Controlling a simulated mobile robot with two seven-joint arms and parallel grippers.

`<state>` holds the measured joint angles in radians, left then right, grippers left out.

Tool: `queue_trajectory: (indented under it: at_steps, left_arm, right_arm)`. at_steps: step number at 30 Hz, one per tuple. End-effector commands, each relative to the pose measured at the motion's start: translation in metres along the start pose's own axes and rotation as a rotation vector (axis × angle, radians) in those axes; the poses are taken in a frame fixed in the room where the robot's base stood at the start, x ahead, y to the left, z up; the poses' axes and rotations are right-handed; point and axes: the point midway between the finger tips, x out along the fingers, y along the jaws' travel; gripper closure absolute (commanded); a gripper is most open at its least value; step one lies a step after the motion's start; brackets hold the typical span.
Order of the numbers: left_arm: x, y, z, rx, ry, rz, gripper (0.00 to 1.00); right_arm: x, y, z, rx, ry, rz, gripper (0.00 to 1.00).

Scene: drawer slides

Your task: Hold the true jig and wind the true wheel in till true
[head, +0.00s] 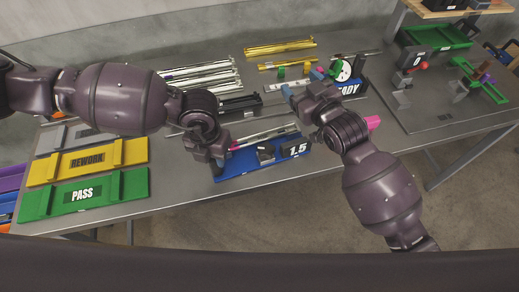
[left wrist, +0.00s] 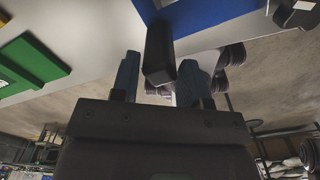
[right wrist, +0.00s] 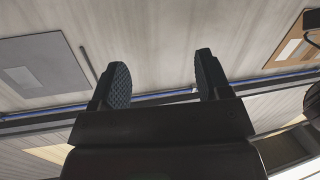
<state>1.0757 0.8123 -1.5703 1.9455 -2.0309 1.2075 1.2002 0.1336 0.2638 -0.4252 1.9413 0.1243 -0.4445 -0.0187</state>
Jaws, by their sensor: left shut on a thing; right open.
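A blue jig marked 1.5 (head: 238,167) lies near the table's front edge, with black blocks (head: 266,152) and a slide on it. My left gripper (head: 217,166) is at its left end. In the left wrist view, its fingers are shut on a black handle (left wrist: 159,52) beside the jig's blue base (left wrist: 205,12). My right gripper (head: 288,92) is open and empty above the rear middle of the table; its fingers (right wrist: 160,85) stand apart in the right wrist view. I cannot tell which part is the true wheel. A pink piece (head: 373,122) shows beside my right arm.
Silver and yellow slides (head: 280,47) lie at the back. Yellow REWORK (head: 120,152) and green PASS (head: 125,187) trays are at left. A red-knobbed fixture (head: 403,80) and green tray (head: 435,38) are at right.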

Motion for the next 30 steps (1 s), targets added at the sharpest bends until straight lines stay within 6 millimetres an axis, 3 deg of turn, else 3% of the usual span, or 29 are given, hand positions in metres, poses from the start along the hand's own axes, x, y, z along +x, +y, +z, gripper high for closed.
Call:
queue_trajectory:
  at_steps: [1,6,16,23,28,30]
  left_arm:
    - [0.000,0.000,0.000,0.000,-0.001,0.000,0.87]
    - [0.000,0.000,0.000,0.000,-0.001,0.000,0.87]
    - [0.000,0.000,0.000,0.000,-0.001,0.000,0.87]
    - [0.000,0.000,0.000,0.000,-0.001,0.000,0.87]
    - [0.000,0.000,0.000,0.000,-0.001,0.000,0.87]
    - [0.000,0.000,0.000,0.000,-0.001,0.000,0.87]
  right_arm:
    - [0.011,-0.007,-0.014,-0.022,0.011,-0.033,0.30]
    - [0.036,-0.035,-0.047,-0.099,0.013,-0.142,0.30]
    - [0.068,-0.091,-0.087,-0.327,-0.058,-0.359,0.30]
    - [0.076,-0.123,-0.090,-0.553,-0.181,-0.519,0.30]
    - [0.072,-0.136,-0.073,-0.770,-0.333,-0.660,0.30]
    - [0.066,-0.137,-0.057,-0.876,-0.426,-0.737,0.30]
